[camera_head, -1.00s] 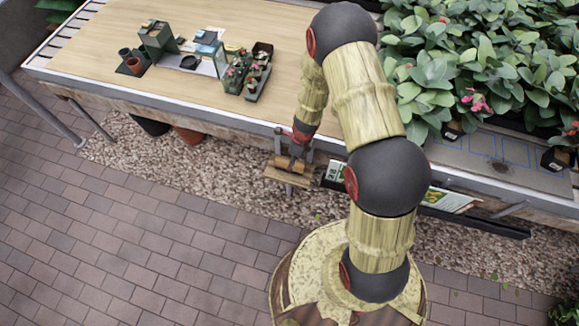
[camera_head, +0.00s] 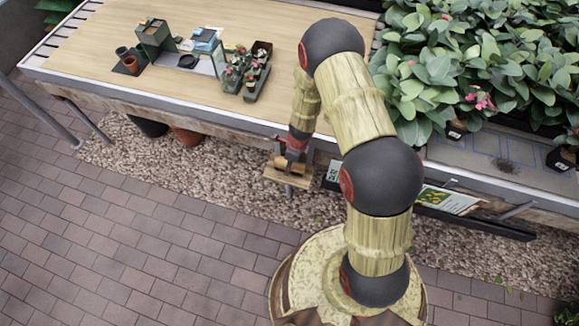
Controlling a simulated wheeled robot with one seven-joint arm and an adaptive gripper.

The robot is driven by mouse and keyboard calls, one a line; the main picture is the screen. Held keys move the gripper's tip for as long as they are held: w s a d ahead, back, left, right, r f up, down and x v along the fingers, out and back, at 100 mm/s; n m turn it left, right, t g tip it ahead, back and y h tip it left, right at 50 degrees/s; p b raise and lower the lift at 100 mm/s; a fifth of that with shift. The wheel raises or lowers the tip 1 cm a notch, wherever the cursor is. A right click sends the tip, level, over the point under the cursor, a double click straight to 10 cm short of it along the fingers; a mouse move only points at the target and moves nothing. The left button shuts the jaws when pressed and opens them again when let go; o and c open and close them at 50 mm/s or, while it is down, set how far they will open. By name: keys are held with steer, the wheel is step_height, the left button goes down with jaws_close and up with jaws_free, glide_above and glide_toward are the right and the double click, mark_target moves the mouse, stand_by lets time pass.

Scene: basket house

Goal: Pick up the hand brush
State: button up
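My gripper (camera_head: 291,160) is at the end of the bamboo-like arm, pointing down at the front edge of the wooden table. It is directly above a small wooden stand (camera_head: 272,178). A small tan-brown block (camera_head: 289,168), possibly the hand brush, shows at the fingertips on the stand. Its bristles cannot be made out. The gripper covers part of it, and the view is too small to tell whether the fingers are open or closed on it.
The wooden table (camera_head: 110,45) holds a dark-green caddy (camera_head: 153,36), small pots (camera_head: 131,65) and a tray of seedlings (camera_head: 256,83). Dense leafy plants (camera_head: 460,60) fill the right bench. A black trough (camera_head: 476,224) is below it. The brick paving (camera_head: 130,230) is clear.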

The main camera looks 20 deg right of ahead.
steer(key=c, duration=0.9)
steer(key=shift+c, duration=0.2)
steer(key=shift+r+p, duration=0.35)
steer(key=shift+r, duration=0.15)
step_height(320, 180, up, 2)
steer(key=shift+r+p, duration=0.1)
steer(key=shift+p, duration=0.65)
steer(key=s+d+r+p, duration=0.2)
steer(key=s+d+r, duration=0.4)
steer(key=s+r, duration=0.3)
steer(key=s, duration=0.3)
steer(key=shift+s+d+r+p, duration=0.2)
steer(key=shift+d+r+p, duration=0.1)
steer(key=shift+d+r, duration=0.1)
